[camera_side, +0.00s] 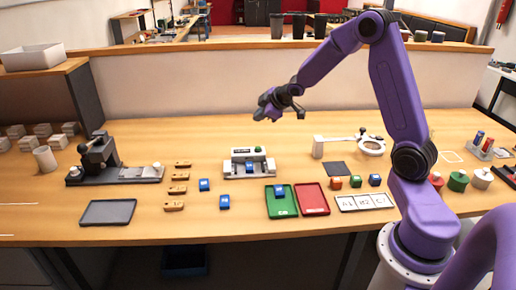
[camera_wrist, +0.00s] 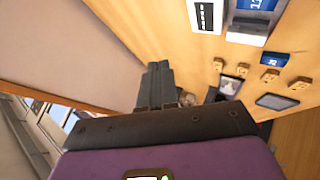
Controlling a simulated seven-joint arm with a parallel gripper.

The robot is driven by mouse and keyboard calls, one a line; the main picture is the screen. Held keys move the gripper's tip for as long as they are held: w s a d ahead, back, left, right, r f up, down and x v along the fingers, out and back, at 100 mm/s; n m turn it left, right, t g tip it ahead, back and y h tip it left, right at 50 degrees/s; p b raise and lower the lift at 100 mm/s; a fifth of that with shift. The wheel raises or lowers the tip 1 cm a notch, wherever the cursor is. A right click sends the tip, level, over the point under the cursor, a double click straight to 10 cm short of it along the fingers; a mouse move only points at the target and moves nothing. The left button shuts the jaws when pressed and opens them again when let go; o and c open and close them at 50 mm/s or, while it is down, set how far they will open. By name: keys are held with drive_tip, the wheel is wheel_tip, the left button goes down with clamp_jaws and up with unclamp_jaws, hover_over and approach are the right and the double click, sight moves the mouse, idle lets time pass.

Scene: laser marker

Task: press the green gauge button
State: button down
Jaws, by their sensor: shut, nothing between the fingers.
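The gauge (camera_side: 249,165) is a pale grey device in the middle of the table, with a dark display and a blue block (camera_side: 249,167) in it. Its green button (camera_side: 258,148) sits on top, right of the display. My gripper (camera_side: 300,113) is in the air above and behind the gauge, clear of the button. In the wrist view the fingers (camera_wrist: 160,66) are together and empty. The gauge (camera_wrist: 246,32) shows there at the upper right, cut off by the frame edge; I cannot make out the green button in that view.
A black clamp fixture (camera_side: 100,160) stands at the left. A ring stand (camera_side: 370,146) is right of the gauge. A green tray (camera_side: 281,206), a red tray (camera_side: 312,203), blue blocks and several wooden tags lie in front. The low back partition (camera_side: 190,90) rises behind the table.

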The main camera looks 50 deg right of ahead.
sight(260, 149)
drive_tip(key=shift+f, duration=4.4)
drive_tip(key=shift+f, duration=0.1)
drive_tip(key=shift+f, duration=0.35)
